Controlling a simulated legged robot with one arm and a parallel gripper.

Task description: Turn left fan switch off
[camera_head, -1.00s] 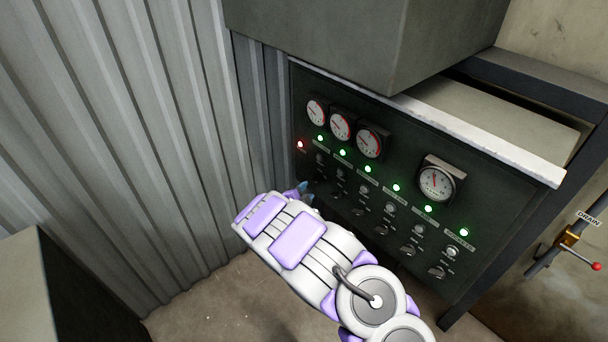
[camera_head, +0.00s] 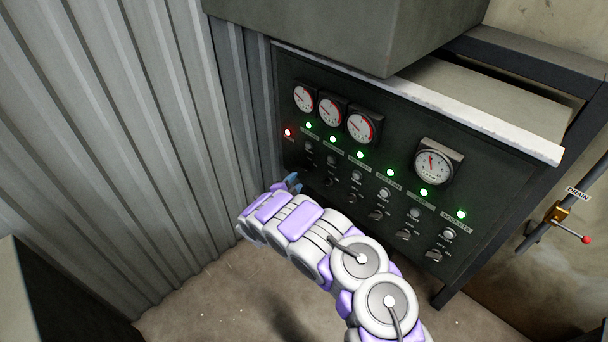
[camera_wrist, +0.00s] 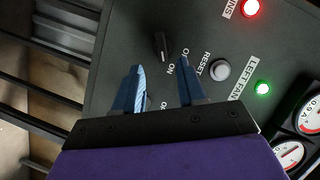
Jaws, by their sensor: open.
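The left fan switch (camera_wrist: 162,45) is a black knob on the dark panel, in line with the round reset button (camera_wrist: 220,68), the LEFT FAN label (camera_wrist: 242,78) and a lit green lamp (camera_wrist: 262,88). My gripper (camera_wrist: 158,72) is open, its two blue fingers apart and empty. In the wrist view the knob appears just beyond the fingertips, in line with the gap between them; contact cannot be told. In the head view my gripper (camera_head: 292,183) is at the panel's lower left, and the left fan switch is hard to make out there.
A red MAINS lamp (camera_wrist: 250,8) is lit near the left fan lamp. More switches (camera_head: 375,214), green lamps and gauges (camera_head: 361,126) run right along the panel. A corrugated wall (camera_head: 130,130) stands close on the left. A grey box (camera_head: 300,30) overhangs the panel.

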